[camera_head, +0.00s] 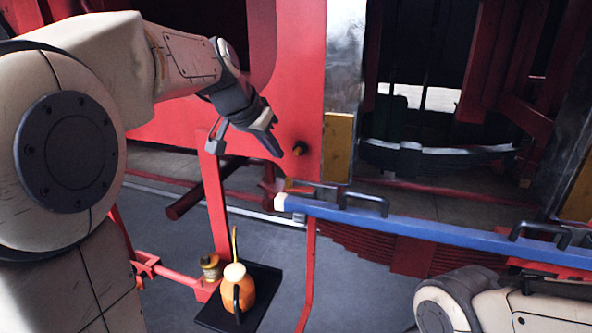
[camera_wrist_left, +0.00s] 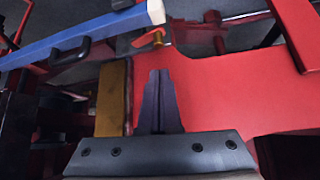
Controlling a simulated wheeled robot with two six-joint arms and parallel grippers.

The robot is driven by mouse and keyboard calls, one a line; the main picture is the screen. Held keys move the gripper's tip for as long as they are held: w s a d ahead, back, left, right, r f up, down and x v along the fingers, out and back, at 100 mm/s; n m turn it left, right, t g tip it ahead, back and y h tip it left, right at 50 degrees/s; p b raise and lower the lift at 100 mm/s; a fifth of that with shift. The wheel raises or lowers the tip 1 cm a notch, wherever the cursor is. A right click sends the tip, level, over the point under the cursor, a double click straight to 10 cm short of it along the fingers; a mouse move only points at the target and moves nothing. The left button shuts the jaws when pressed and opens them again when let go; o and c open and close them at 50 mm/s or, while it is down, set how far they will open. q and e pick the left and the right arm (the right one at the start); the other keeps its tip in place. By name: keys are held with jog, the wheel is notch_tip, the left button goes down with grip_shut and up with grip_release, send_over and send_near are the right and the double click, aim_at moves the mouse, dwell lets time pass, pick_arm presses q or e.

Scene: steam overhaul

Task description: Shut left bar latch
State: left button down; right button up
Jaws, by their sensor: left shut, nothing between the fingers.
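The blue bar (camera_head: 430,229) with black handles runs from the middle to the right edge in the head view, its pale left end (camera_head: 281,202) facing me. A small red latch piece (camera_head: 272,187) sits by that end. The wrist view shows the bar (camera_wrist_left: 85,38) at the upper left and the red latch (camera_wrist_left: 140,41) with a brass knob (camera_wrist_left: 158,38) beside its end. My left gripper (camera_head: 276,149) is above and left of the bar end, apart from it. Its fingers (camera_wrist_left: 160,75) are together and empty. My right gripper is out of view.
A red plate (camera_head: 300,90) with a dark knob (camera_head: 300,148) is behind my left gripper. Below, an orange oil can (camera_head: 237,287) stands on a black tray (camera_head: 265,300) beside a red post (camera_head: 216,215). Leaf springs (camera_head: 400,250) lie under the bar.

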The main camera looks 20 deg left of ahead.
pick_arm(q)
jog(key=p+x, duration=0.3)
jog(key=x, duration=0.7)
jog(key=shift+d, duration=0.1)
dwell(0.3)
